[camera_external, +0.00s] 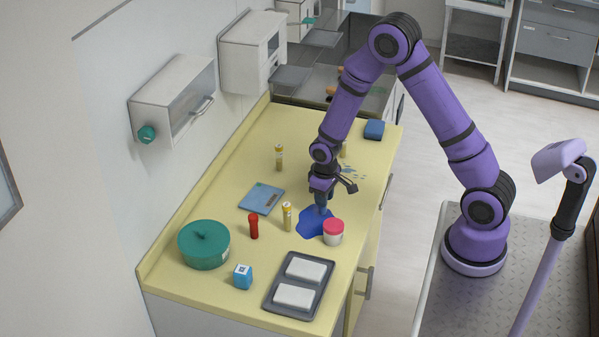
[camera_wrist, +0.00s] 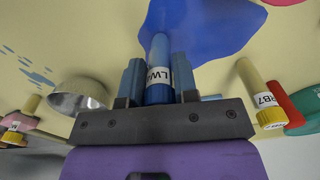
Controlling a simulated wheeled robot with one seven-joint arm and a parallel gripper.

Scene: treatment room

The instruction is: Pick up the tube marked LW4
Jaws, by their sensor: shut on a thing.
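The tube marked LW (camera_wrist: 158,55) is blue with a white label; the last character of the label is partly hidden. It stands between the two fingers of my gripper (camera_wrist: 157,82) in the wrist view, and my gripper is shut on it. In the external view my gripper (camera_external: 322,194) points down over the counter, beside a flat blue patch (camera_external: 313,223). I cannot tell whether the tube's lower end touches the counter. A yellow-capped tube marked RB7 (camera_wrist: 253,84) is to the right in the wrist view.
Near my gripper are a yellow tube (camera_external: 287,217), a red tube (camera_external: 254,226) and a pink-lidded jar (camera_external: 333,232). A grey tray (camera_external: 271,300), a green pot (camera_external: 203,248) and a blue box (camera_external: 243,277) stand in front. The counter (camera_external: 230,165) is clear at the back left.

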